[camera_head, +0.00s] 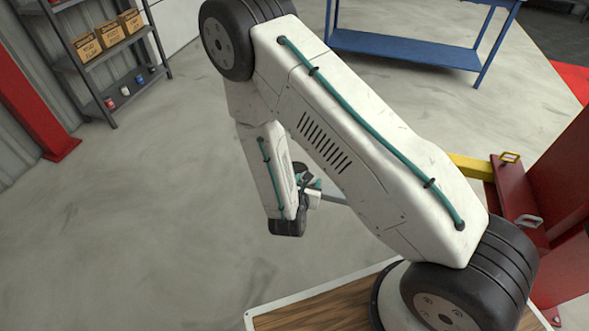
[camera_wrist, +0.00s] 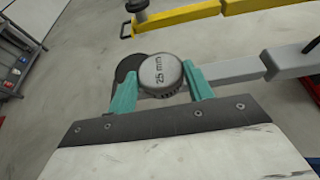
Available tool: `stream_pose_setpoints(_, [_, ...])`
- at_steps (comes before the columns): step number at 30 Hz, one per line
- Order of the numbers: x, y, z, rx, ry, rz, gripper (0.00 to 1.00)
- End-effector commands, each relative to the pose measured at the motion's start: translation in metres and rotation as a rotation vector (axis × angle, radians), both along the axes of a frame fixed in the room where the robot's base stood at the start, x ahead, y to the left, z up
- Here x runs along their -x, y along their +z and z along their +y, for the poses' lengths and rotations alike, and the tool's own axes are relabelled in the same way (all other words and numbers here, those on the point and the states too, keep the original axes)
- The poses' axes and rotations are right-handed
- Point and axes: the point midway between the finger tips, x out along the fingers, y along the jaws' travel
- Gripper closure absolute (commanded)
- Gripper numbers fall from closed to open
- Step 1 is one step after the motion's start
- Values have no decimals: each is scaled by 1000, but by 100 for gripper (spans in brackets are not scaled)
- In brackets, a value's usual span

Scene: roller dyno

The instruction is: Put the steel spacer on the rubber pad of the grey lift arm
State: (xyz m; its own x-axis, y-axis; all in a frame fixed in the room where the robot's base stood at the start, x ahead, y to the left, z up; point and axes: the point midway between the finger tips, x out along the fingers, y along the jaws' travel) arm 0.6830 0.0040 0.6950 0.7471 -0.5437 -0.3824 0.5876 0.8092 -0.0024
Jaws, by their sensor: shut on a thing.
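In the wrist view the steel spacer (camera_wrist: 160,72), a round grey piece marked "25 mm", sits between the two teal fingers of my gripper (camera_wrist: 158,76), which is shut on it. Beyond it the grey lift arm (camera_wrist: 236,70) comes in from the right. A black round pad (camera_wrist: 126,68) shows just left of the spacer, partly hidden by the spacer and a finger. I cannot tell the height gap between spacer and pad. In the head view my gripper (camera_head: 312,185) is mostly hidden behind my arm, and a short piece of the grey lift arm (camera_head: 336,196) shows beside it.
A yellow lift arm (camera_wrist: 190,14) crosses beyond the grey one in the wrist view. In the head view a red lift post (camera_head: 560,170) stands right, a blue bench (camera_head: 405,48) at the back, and a shelf (camera_head: 105,55) at the left. The floor between is clear.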

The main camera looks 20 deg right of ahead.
Motion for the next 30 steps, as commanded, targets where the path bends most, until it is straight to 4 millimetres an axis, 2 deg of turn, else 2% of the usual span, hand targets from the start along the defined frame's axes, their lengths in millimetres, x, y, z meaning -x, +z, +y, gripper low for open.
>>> stream_pose_setpoints(1, [-15, -1, 0, -3, -3, -5, 78])
stream_pose_setpoints(6, [-59, -5, 2, -2, -3, -3, 78])
stream_pose_setpoints(12, [-90, -8, 4, -1, 0, -1, 78])
stream_pose_setpoints(18, [-104, -9, 5, 0, 1, 0, 78])
stream_pose_setpoints(24, [-103, -41, 5, 2, 2, 4, 78])
stream_pose_setpoints(30, [-104, -44, 5, 0, 2, 0, 78])
